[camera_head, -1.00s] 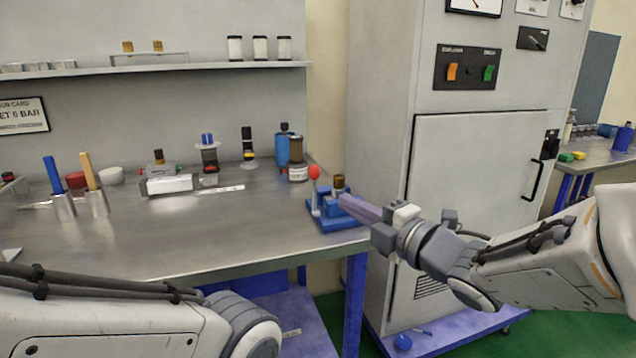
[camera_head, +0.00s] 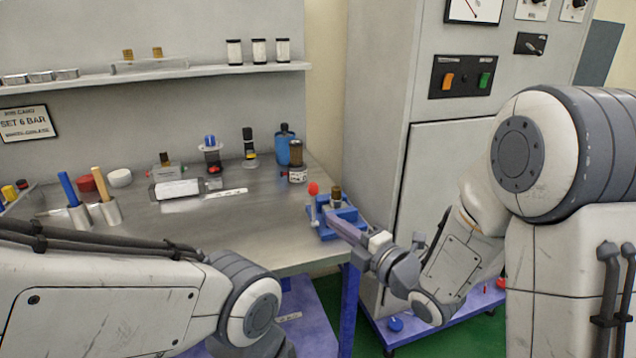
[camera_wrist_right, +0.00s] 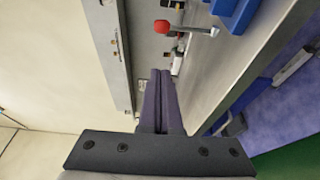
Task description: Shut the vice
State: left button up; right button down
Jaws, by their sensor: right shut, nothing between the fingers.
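The blue vice (camera_head: 324,233) sits at the right front corner of the metal bench, with a brown-topped cylindrical part (camera_head: 336,195) standing at its jaws. Its lever stands upright with a red knob (camera_head: 313,188) on the left side. My right gripper (camera_head: 335,223) is shut and empty, its long fingers reaching in from the right in front of the vice. In the right wrist view the shut fingers (camera_wrist_right: 161,75) lie apart from the red knob (camera_wrist_right: 162,26), and the blue vice (camera_wrist_right: 238,10) shows at the top edge. The lever's base is partly hidden. My left gripper is out of view.
A grey cabinet (camera_head: 385,150) stands right behind the vice. Bottles, including a blue one (camera_head: 284,145), and small fittings stand at the back of the bench. Metal cups (camera_head: 108,213) with handles stand at the left.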

jog(key=w+a+p, duration=0.3)
jog(key=w+p, duration=0.1)
jog(key=w, duration=0.5)
jog(key=shift+w+a, duration=0.3)
jog(key=shift+w, duration=0.05)
